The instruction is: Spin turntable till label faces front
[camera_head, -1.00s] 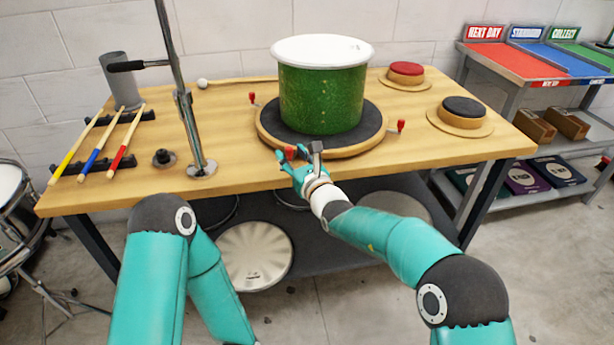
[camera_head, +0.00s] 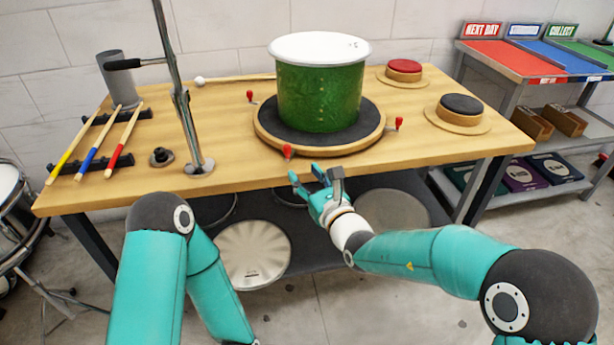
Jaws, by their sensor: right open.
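A round turntable (camera_head: 270,139) with a wooden rim and dark top lies on the wooden bench. Red-knobbed handles stick out from its rim: one at the front (camera_head: 287,151), one at the right (camera_head: 398,122) and one at the back left (camera_head: 250,95). A green drum (camera_head: 318,100) with a white head stands upright on it. I see no clear label on the side of the drum facing me. My right gripper (camera_head: 304,179) is open and empty at the bench's front edge, just in front of the front knob and apart from it. My left gripper is out of view; only my left arm shows.
A metal stand (camera_head: 186,120) rises left of the turntable. Several drumsticks (camera_head: 95,150) lie on a rack at the left. A red button (camera_head: 403,67) and a black button (camera_head: 461,105) sit at the right. A shelf with coloured trays (camera_head: 510,60) stands beyond.

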